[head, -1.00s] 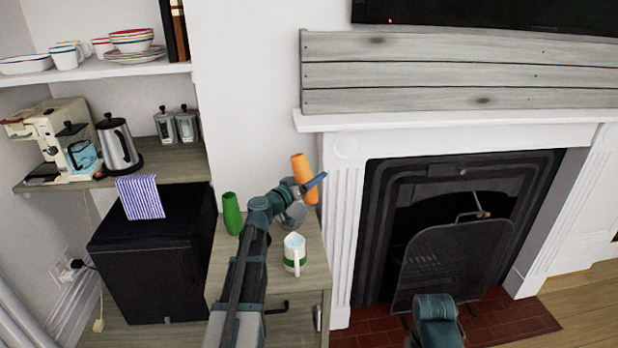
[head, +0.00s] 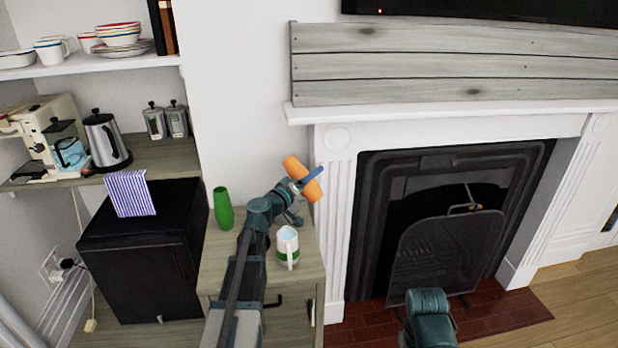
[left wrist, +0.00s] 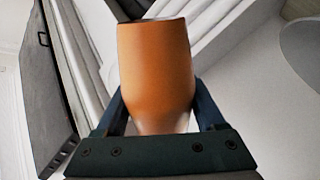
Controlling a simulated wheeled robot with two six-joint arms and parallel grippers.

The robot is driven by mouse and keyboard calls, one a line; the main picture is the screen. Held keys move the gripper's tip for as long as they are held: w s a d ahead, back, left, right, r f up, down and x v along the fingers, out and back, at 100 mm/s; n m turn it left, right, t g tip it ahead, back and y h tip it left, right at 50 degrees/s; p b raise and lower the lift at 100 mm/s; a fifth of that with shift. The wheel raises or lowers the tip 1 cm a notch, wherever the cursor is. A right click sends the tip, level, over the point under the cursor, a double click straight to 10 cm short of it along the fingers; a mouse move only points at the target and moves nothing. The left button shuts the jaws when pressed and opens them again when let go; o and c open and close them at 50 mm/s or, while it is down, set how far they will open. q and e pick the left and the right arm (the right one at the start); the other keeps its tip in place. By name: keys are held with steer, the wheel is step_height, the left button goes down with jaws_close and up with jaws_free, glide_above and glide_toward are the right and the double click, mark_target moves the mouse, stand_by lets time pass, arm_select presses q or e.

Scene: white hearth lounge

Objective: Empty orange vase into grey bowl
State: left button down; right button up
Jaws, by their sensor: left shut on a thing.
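The orange vase (head: 292,167) is held in my left gripper (head: 310,181) above the right back part of the small cabinet. It is tilted, with its upper end leaning left. The left wrist view shows the vase (left wrist: 155,75) between the two fingers of my left gripper (left wrist: 160,118). What is inside the vase cannot be seen. A grey shape just below the gripper in the head view may be the grey bowl, but my wrist mostly hides it and I cannot tell. My right arm shows at the bottom, with its gripper out of view.
On the cabinet top (head: 215,262) stand a green vase (head: 223,208) and a white mug with a green band (head: 288,247). A black fridge (head: 145,250) is to the left. The white fireplace surround (head: 337,230) rises close on the right.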

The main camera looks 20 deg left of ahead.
arm_select(q)
steer(key=shift+s+d+f+n+b, duration=0.15)
steer(key=shift+f+n+b, duration=0.6)
steer(key=shift+n, duration=0.45)
steer(key=shift+w+d+f+n+b, duration=0.1)
steer(key=shift+d+f+n+b, duration=0.1)
steer(key=shift+f+n+b, duration=0.8)
steer(key=shift+s+d+f+n+b, duration=0.15)
steer(key=shift+f+n+b, duration=0.3)
steer(key=shift+n, duration=0.95)
steer(key=shift+w+a+f+n, duration=0.1)
steer(key=shift+n, duration=0.2)
steer(key=shift+a, duration=0.25)
steer(key=shift+w+a+f+n, duration=0.1)
steer(key=shift+w+a+n, duration=0.15)
steer(key=shift+a+n, duration=0.5)
steer(key=shift+a, duration=0.15)
